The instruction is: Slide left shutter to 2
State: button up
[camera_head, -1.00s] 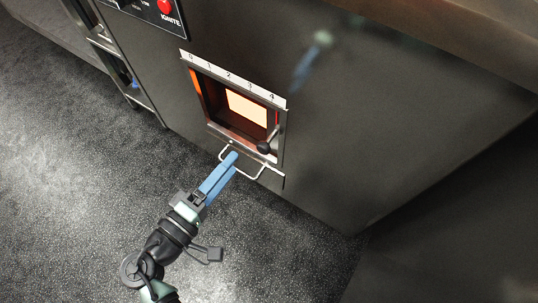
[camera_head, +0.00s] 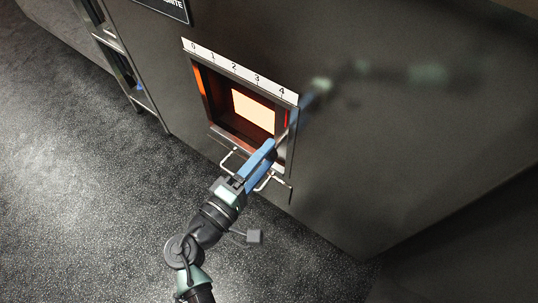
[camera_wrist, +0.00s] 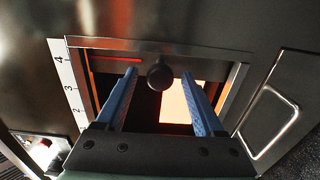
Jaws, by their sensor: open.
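The shutter window (camera_head: 205,100) is a framed opening in the dark oven front, glowing orange inside, with a white scale strip (camera_head: 235,67) marked 0 to 4 above it. A red mark (camera_head: 287,118) stands at its right side, near 4. My gripper (camera_head: 268,145) is open at the lower right of the opening. In the wrist view, a round black knob (camera_wrist: 160,76) shows between the two blue fingers, with a gap on each side. In the head view my fingers hide the knob. The wrist view shows scale numbers 4, 3 and 2 at left.
A wire handle (camera_head: 228,160) sticks out below the opening, close under my fingers; it also shows at right in the wrist view (camera_wrist: 290,105). A black control panel (camera_head: 170,8) is at upper left. The floor (camera_head: 90,200) at left is clear.

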jog(key=shift+x, duration=0.85)
grip_shut()
dwell(0.8)
